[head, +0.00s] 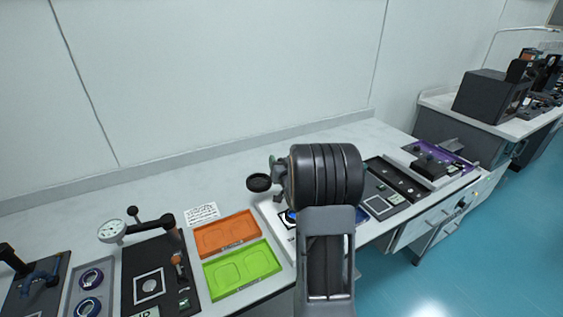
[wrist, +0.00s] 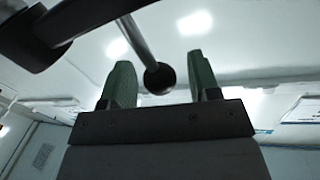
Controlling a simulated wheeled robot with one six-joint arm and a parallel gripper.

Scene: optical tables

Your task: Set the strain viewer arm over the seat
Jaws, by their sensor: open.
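The strain viewer shows in the head view as a dark round head (head: 259,183) above a pale base (head: 273,214). A blue-rimmed round part, possibly the seat (head: 291,216), shows at the edge of my arm. In the wrist view a metal rod ends in a dark ball knob (wrist: 159,78), and a dark arm (wrist: 35,35) crosses the upper left. My gripper (wrist: 160,82) is open, its green fingers on either side of the knob with gaps visible. Whether the head is over the seat is hard to tell; my arm hides much of the viewer.
An orange tray (head: 227,233) and a green tray (head: 243,269) lie left of the viewer. A dial gauge (head: 111,231) with a dark arm stands farther left. Dark panels (head: 382,190) and a purple board (head: 440,158) lie to the right. The back of the bench is mostly clear.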

